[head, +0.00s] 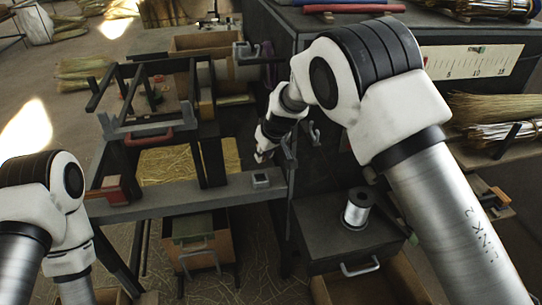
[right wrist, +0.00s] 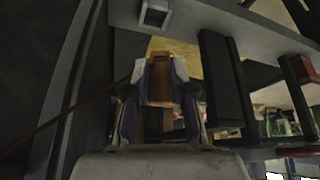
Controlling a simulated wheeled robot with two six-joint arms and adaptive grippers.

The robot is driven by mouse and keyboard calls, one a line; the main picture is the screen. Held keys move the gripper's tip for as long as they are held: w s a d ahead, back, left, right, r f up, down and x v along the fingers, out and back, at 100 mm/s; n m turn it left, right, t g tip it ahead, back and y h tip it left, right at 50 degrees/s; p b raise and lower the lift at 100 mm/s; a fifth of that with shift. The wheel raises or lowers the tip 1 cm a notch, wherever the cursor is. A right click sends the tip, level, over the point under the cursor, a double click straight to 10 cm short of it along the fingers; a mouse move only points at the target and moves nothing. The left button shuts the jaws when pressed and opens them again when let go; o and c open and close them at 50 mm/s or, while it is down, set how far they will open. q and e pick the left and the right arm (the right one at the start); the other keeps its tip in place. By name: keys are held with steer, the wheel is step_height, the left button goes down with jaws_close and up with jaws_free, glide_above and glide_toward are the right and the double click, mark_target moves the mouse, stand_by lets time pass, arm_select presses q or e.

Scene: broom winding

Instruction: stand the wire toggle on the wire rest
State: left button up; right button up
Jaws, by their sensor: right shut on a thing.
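The wire toggle (right wrist: 160,80), an orange-brown wooden piece, is between the fingers of my right gripper (right wrist: 158,92), which is shut on it. In the head view my right gripper (head: 263,152) is small and hangs above the grey beam, just behind the wire rest; the toggle is hard to make out there. What looks like the wire rest (head: 261,181) is a small square grey socket on the beam, dark inside. It also shows at the top of the right wrist view (right wrist: 154,15), apart from the toggle. My left gripper is out of frame.
The grey beam (head: 210,192) runs across the bench front, with a red block (head: 114,190) at its left. A dark cabinet with a wire spool (head: 357,208) stands at the right. A dark frame (head: 150,100) rises behind the beam. A thin reddish line (right wrist: 70,110) crosses the wrist view.

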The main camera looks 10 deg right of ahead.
steer(key=shift+d+b+x, duration=0.25)
steer(key=shift+b+x, duration=0.35)
steer(key=shift+x, duration=0.55)
steer(key=shift+d+b+x, duration=0.15)
steer(key=shift+b+x, duration=0.65)
steer(key=shift+x, duration=0.6)
steer(key=shift+d+b+x, duration=0.15)
steer(key=shift+b+x, duration=0.6)
steer(key=shift+x, duration=0.65)
steer(key=shift+s+f, duration=0.1)
steer(key=shift+f, duration=0.85)
steer(key=shift+p, duration=0.3)
steer(key=shift+f+b, duration=0.65)
steer(key=shift+f, duration=0.55)
